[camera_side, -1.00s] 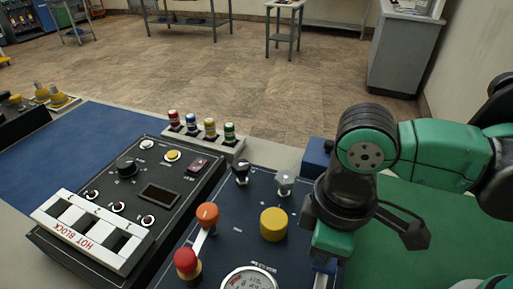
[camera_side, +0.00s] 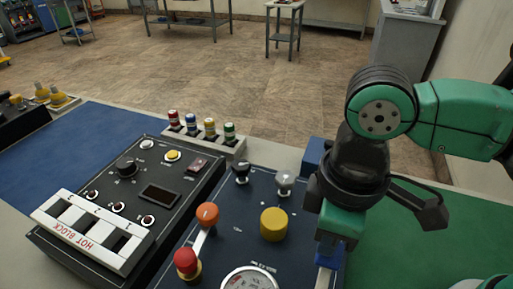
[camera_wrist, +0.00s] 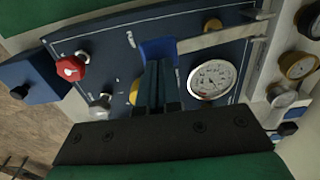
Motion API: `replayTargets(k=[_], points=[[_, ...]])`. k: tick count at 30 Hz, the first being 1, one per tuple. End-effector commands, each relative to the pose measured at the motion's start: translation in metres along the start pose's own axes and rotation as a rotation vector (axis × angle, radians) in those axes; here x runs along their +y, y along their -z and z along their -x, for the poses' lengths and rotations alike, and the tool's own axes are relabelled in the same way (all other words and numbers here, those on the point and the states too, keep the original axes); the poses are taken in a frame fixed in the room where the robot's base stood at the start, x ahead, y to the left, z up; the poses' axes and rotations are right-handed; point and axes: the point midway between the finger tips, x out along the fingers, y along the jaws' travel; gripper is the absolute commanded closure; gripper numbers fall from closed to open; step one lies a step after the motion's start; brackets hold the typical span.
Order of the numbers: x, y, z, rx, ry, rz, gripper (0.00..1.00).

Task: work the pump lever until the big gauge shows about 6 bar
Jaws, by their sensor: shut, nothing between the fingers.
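The big gauge (camera_wrist: 212,80) has a white face and shows whole in the wrist view; its needle reading is too small to tell. In the side view the gauge (camera_side: 248,281) is cut off by the bottom edge. A pale metal bar (camera_wrist: 222,38), seemingly the pump lever, runs beside the gauge. My gripper (camera_wrist: 157,62) is shut and empty, its dark fingers close together near the bar's left end. In the side view the fingers are mostly hidden.
The dark panel carries a yellow knob (camera_side: 273,224), an orange knob (camera_side: 208,214) and a red knob (camera_side: 187,261). A hot block unit (camera_side: 85,235) stands to the left. Several coloured caps (camera_side: 209,127) stand behind. Green mat (camera_side: 425,245) is clear to the right.

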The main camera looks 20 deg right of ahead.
Motion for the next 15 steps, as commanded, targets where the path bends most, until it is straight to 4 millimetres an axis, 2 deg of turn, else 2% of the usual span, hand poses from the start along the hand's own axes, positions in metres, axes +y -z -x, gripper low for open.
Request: replayTargets(k=[15], points=[[0.0, 0.0, -0.025, 0.0, 0.002, 0.001, 1.0]])
